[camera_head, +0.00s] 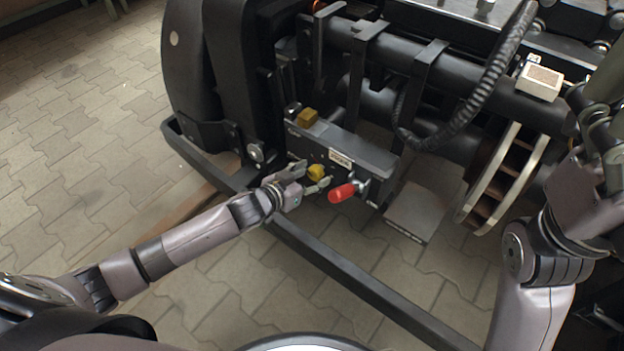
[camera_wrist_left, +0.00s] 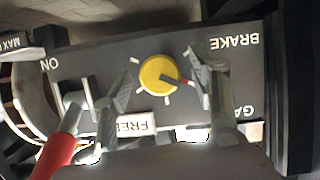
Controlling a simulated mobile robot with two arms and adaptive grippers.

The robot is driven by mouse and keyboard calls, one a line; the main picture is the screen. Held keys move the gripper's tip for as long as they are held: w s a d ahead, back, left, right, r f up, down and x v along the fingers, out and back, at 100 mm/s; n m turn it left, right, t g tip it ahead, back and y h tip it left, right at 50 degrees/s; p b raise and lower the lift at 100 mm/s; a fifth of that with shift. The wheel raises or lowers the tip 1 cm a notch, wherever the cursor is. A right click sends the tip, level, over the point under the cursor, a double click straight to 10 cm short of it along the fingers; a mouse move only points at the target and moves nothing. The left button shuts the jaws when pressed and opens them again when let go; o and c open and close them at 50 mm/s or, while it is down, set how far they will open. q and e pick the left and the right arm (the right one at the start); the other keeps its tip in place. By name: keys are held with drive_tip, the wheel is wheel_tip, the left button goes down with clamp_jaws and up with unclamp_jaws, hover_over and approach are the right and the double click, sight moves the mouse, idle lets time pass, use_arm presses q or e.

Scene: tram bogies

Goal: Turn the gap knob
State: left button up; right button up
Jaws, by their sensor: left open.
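The yellow round gap knob (camera_head: 316,171) is on the front of a dark box (camera_head: 355,150) on the bogie. In the left wrist view the knob (camera_wrist_left: 156,73) has a red pointer and pale tick marks around it on the dark panel. My left gripper (camera_head: 312,175) is open, with one finger on each side of the knob. In the left wrist view the fingers (camera_wrist_left: 163,76) straddle it; the right finger is close to the pointer, and I cannot tell whether it touches. "GA" shows at the panel edge, the rest of that word hidden.
A red-handled lever (camera_head: 342,193) sits just right of the knob; its handle also shows in the left wrist view (camera_wrist_left: 56,155). An ochre block (camera_head: 307,116) is on top of the box. A black frame bar (camera_head: 350,275) runs below. Paved floor (camera_head: 70,140) is free at left.

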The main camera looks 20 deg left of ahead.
use_arm(q)
drive_tip(key=shift+w+d+f, duration=0.1)
drive_tip(key=shift+w+f, duration=0.05)
drive_tip(key=shift+w, duration=0.2)
drive_tip(key=c, duration=1.1)
drive_tip(key=shift+c, duration=0.2)
drive_tip(key=shift+p, duration=0.3)
